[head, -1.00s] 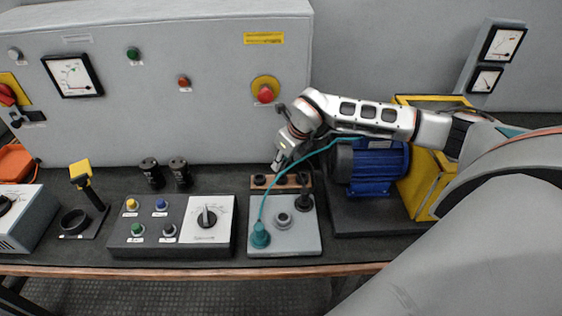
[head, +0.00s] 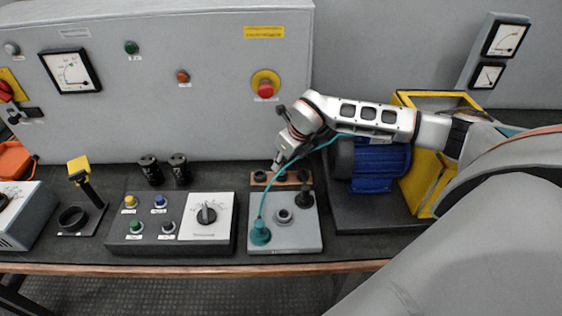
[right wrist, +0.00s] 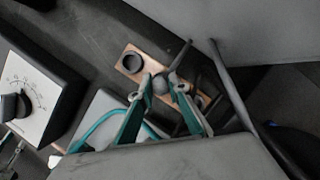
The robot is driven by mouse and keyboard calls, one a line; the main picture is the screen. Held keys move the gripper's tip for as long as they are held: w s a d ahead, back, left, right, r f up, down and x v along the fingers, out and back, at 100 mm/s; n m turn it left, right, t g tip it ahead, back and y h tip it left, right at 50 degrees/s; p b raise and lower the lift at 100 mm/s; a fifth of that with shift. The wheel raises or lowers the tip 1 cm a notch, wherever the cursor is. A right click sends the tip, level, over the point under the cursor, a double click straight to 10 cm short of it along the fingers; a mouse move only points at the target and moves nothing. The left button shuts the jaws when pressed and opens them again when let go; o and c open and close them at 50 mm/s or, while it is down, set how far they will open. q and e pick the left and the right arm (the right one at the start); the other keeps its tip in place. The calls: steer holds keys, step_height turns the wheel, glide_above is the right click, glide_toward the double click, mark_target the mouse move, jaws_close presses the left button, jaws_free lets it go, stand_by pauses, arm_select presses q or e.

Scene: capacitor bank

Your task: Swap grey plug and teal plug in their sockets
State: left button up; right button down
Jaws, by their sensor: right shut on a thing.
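The teal plug (head: 260,234) stands upright at the front left of the light grey socket box, with its teal cable rising to the right. The ring-shaped socket (head: 283,216) in the box's middle looks empty. My right gripper (head: 277,165) is over the wooden strip (head: 261,184) behind the box. In the right wrist view its fingertips (right wrist: 164,84) are shut on the grey plug (right wrist: 160,84), whose rounded grey top shows between them. The plug's lower end is hidden, so I cannot tell whether it sits in the strip. My left gripper is not in view.
A dark plug (head: 306,197) stands at the box's back right. A blue motor (head: 378,170) and yellow frame (head: 432,180) stand to the right. A control box (head: 125,222) with a dial is to the left. The grey cabinet (head: 200,120) rises close behind.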

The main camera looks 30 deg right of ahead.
steer(key=shift+f, duration=0.3)
steer(key=c, duration=1.8)
jaws_free()
steer(key=shift+c, duration=0.2)
steer(key=v, duration=1.2)
